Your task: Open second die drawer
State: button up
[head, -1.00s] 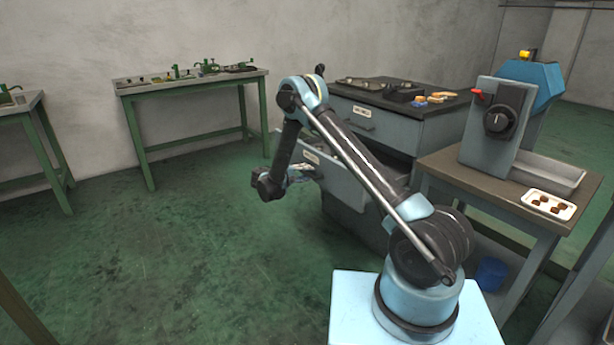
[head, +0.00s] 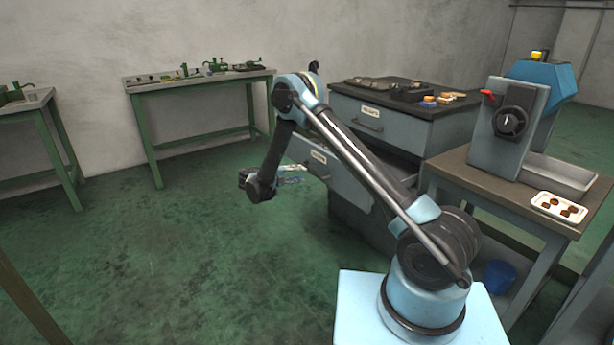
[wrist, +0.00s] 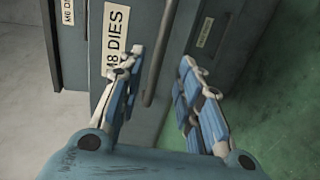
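The grey-blue die cabinet (head: 380,135) stands at centre in the head view, its top drawer shut flush. Below it, the second drawer front (head: 345,183) sticks out to the left of the cabinet. In the wrist view this front carries the label M8 DIES (wrist: 115,40) and a dark bar handle (wrist: 157,55); the M6 DIES front (wrist: 68,12) sits farther back. My gripper (wrist: 161,60) is open, its fingers spread on either side of the handle in the picture. I see no finger touching it. My arm hides part of the drawer in the head view.
A bench with a blue machine (head: 515,125) and a white tray (head: 558,207) stands right of the cabinet. A blue bin (head: 499,277) is under it. Green-legged tables (head: 200,82) line the back wall. The green floor left of my arm is clear.

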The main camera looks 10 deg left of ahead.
jog(key=shift+v, duration=1.5)
